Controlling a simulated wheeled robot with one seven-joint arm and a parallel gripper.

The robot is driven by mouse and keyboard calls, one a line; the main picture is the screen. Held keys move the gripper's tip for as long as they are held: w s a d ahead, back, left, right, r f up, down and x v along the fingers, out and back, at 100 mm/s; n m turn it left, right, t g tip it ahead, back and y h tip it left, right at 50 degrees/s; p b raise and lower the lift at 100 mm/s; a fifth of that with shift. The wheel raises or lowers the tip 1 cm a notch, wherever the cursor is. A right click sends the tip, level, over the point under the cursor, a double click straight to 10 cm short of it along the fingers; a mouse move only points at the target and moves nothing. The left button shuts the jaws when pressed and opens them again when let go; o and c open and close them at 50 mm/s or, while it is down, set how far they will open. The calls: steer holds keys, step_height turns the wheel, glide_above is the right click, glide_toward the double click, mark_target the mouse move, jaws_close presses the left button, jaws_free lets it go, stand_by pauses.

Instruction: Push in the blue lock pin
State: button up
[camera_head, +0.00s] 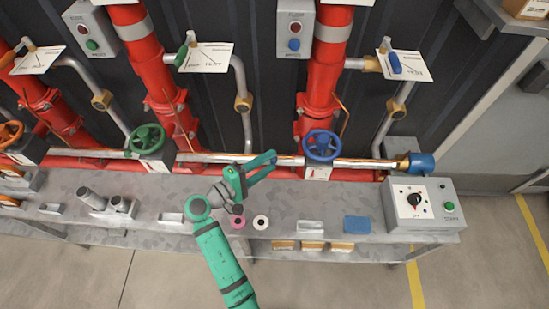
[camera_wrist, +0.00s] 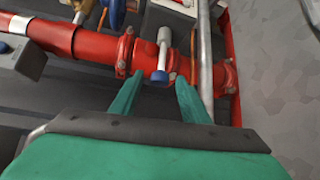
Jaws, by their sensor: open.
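In the wrist view a pin with a pale grey shaft and a blue end, the blue lock pin (camera_wrist: 160,76), shows in front of the red pipe (camera_wrist: 95,45). I cannot make the pin out in the head view. My green gripper (camera_head: 275,160) is open, its fingers pointing right toward the foot of the red pipe with the blue handwheel (camera_head: 322,146). In the wrist view the blue end appears between my two fingertips (camera_wrist: 159,82). I see no contact, and the depth gap cannot be told.
A grey pipe (camera_wrist: 205,55) crosses just right of the pin in the wrist view. The grey bench (camera_head: 280,195) holds a pink ring, a white ring and a blue block (camera_head: 357,224). A control box (camera_head: 423,205) stands at its right end.

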mark_target(274, 160)
steer(key=shift+x, duration=0.9)
steer(key=shift+w+d+f, duration=0.15)
steer(key=shift+w+d, duration=0.15)
steer(key=shift+d, duration=0.2)
jaws_close()
